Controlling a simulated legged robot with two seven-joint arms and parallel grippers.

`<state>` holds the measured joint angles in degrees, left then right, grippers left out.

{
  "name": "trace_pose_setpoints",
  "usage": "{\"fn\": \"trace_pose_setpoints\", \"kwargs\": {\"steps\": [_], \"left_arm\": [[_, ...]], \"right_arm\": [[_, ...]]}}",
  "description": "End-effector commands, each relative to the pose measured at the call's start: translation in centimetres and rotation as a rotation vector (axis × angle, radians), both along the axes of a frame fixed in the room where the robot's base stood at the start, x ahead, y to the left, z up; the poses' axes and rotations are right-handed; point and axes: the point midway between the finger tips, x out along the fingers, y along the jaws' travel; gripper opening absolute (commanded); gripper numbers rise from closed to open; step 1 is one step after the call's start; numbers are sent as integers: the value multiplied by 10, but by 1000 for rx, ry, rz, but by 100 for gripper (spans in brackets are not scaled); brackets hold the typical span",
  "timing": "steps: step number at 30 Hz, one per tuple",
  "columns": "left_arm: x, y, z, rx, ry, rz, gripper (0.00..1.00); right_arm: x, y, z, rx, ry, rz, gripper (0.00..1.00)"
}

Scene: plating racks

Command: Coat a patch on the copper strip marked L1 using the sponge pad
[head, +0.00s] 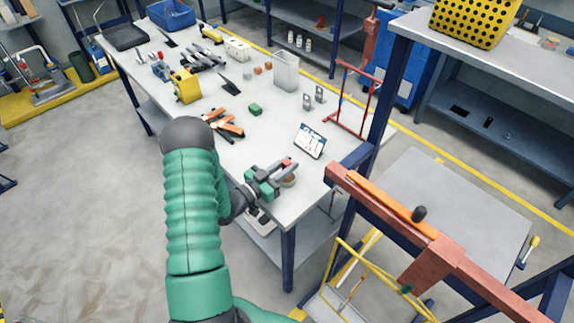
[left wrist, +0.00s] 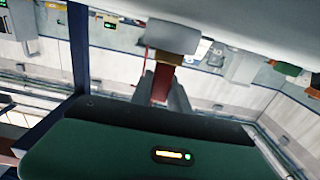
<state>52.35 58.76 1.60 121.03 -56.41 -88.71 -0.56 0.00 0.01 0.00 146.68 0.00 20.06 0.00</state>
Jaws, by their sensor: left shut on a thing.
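My left gripper (head: 275,175) is above the near end of the grey workbench. In the left wrist view its two fingers (left wrist: 162,88) are shut on the red-brown handle of the sponge pad (left wrist: 172,37), whose pale block shows beyond the fingertips. In the head view only a small red part shows at the fingertips. A small round brown dish (head: 289,181) is just beside and below the fingers, partly hidden by them. I cannot make out a copper strip marked L1; no such mark is legible. My right gripper is not in view.
A tablet (head: 310,141) stands on the workbench (head: 262,140) beyond the gripper. A red wire rack (head: 340,98) stands at the right edge. A red beam (head: 462,262) with an orange bar (head: 385,203) and a yellow frame (head: 341,262) are at lower right. Tools and boxes crowd the far bench.

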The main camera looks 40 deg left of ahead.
Motion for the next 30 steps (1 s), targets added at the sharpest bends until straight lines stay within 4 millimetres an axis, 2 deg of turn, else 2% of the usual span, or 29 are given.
{"fn": "trace_pose_setpoints", "kwargs": {"steps": [3, 18, 30], "left_arm": [[0, 0, 16, 1, -1, 0, 0], [0, 0, 64, 1, -2, 0, 0], [0, 0, 67, 1, -2, 0, 0]], "right_arm": [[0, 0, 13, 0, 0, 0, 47], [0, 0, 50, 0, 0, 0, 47], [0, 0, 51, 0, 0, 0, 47]]}}
